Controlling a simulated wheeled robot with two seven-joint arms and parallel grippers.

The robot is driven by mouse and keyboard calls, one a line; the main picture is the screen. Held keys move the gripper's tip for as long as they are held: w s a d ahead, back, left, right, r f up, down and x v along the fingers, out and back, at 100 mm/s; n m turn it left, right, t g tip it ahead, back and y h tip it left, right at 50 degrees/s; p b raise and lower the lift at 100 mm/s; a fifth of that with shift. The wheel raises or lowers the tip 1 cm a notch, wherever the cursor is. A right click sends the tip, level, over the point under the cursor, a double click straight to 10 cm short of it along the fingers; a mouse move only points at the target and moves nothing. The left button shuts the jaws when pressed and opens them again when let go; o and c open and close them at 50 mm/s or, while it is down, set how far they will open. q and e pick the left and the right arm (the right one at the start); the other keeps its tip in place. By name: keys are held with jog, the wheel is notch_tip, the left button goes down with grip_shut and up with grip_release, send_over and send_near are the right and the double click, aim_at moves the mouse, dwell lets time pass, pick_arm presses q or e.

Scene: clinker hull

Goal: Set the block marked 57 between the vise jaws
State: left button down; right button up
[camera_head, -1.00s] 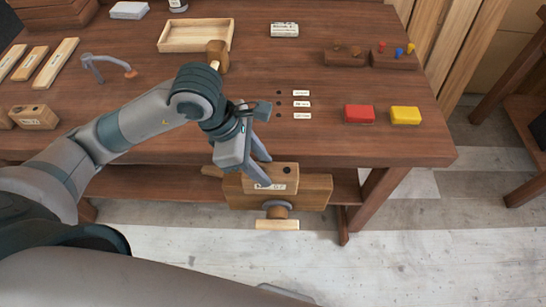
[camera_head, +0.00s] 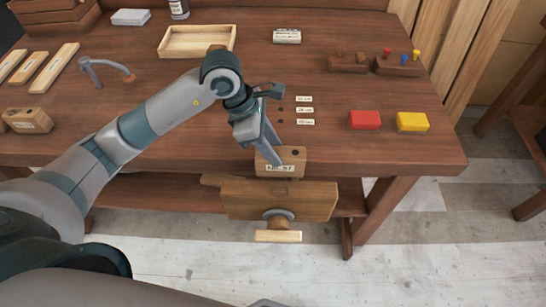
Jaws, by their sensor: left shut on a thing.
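My left gripper (camera_head: 270,148) is shut on a wooden block (camera_head: 280,163) with a dark hole on top and a white label on its front; the label's end looks like 57, though it is small. The block is at the bench's front edge, just above and behind the wooden front jaw of the vise (camera_head: 285,200). The gap between the jaws is hidden behind the block and the front jaw, so I cannot tell if the block touches either jaw. The vise's screw and light handle (camera_head: 278,236) hang at the front. My right gripper is out of view.
Another labelled wooden block (camera_head: 28,120) stands at the bench's left. A red block (camera_head: 364,120) and a yellow block (camera_head: 412,122) lie on the right. Small white labels (camera_head: 304,110) lie behind the gripper. A shallow tray (camera_head: 232,45) sits farther back. The bench's right front is clear.

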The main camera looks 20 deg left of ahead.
pick_arm(q)
jog(key=shift+f+b, duration=0.75)
jog(key=shift+f, duration=1.25)
jog(key=shift+f, duration=0.15)
jog(key=c, duration=1.2)
grip_release()
